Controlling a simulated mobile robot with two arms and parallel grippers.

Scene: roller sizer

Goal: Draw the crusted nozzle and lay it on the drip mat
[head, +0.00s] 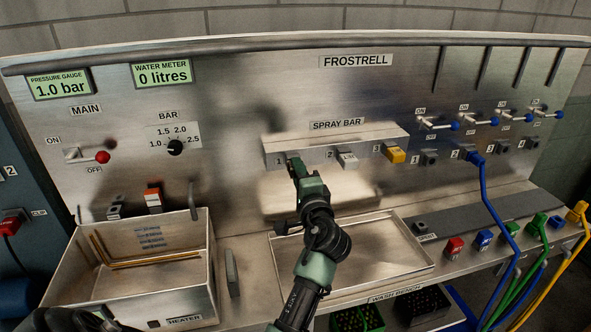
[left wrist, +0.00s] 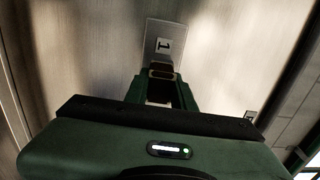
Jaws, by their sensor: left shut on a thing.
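My left gripper (head: 293,168) is at slot 1 of the spray bar (head: 300,148), at its left end. It is shut on a nozzle there, most of which the fingers hide in the head view. In the left wrist view the fingers (left wrist: 160,88) close around a small dark and brownish nozzle (left wrist: 160,71), right below the label 1. I cannot see a gap between nozzle and bar. A pale grey nozzle (head: 347,160) sits in slot 2 and a yellow one (head: 395,154) in slot 3. A flat dark grey strip (head: 470,218) lies on the bench; I cannot tell if it is the drip mat.
A shallow metal tray (head: 405,272) lies below the spray bar. A heater tank (head: 190,300) stands at the left. Coloured couplings, such as a red one (head: 454,247), line the right front of the bench. A blue hose (head: 490,205) hangs at the right.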

